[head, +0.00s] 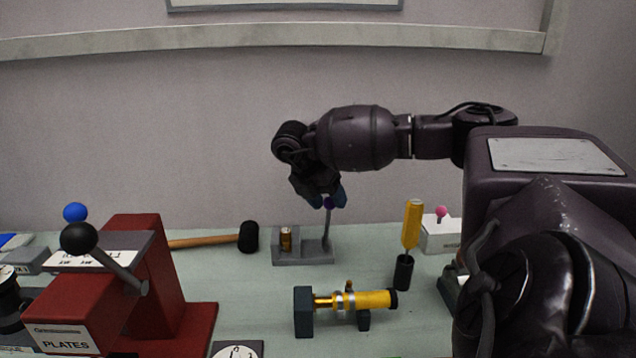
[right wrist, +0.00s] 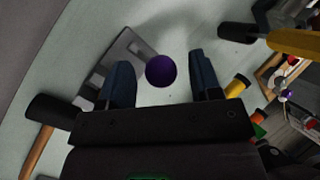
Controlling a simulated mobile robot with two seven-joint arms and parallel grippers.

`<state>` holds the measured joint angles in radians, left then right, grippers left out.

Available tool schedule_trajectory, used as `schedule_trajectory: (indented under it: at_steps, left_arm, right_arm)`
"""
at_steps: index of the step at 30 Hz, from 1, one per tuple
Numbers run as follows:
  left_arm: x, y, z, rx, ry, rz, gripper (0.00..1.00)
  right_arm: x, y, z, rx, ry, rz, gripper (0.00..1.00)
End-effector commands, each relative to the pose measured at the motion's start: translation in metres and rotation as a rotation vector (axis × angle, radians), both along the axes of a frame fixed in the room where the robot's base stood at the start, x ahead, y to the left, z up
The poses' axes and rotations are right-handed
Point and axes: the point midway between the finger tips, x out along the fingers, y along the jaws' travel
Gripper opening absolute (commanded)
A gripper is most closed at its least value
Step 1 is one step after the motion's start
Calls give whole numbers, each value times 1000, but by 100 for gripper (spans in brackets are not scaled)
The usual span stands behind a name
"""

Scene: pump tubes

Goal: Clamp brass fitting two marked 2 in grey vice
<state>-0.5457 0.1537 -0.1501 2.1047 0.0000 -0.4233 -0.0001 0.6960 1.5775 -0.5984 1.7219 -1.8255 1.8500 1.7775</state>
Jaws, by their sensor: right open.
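The grey vice (head: 303,258) stands on the bench in the middle of the head view. A small brass fitting (head: 286,239) stands upright between its grey blocks; I cannot read a mark on it. The vice's lever rises at its right end and carries a purple ball knob (head: 328,202). My right gripper (head: 333,200) is open, with its fingertips at the knob. In the right wrist view the purple knob (right wrist: 161,70) shows between the two spread fingers, with gaps on both sides. My left gripper is not in view.
A mallet (head: 248,237) lies left of the vice. A brass tube assembly (head: 362,300) lies in front. A yellow-handled tool (head: 412,225) in a black holder and a white box (head: 440,236) stand right. A red press (head: 140,290) fills the left.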

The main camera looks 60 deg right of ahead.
Motion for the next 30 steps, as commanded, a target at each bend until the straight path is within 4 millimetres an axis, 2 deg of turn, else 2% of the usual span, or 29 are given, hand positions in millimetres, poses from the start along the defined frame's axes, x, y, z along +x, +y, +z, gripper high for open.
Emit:
schedule_trajectory:
  at_steps: [13,21,30]
  left_arm:
    - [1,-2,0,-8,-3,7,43]
    - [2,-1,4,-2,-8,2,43]
    - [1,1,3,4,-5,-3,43]
  right_arm:
    - [23,28,67,1,-5,2,58]
    - [27,34,81,0,-3,1,58]
    - [29,37,86,0,-1,0,58]
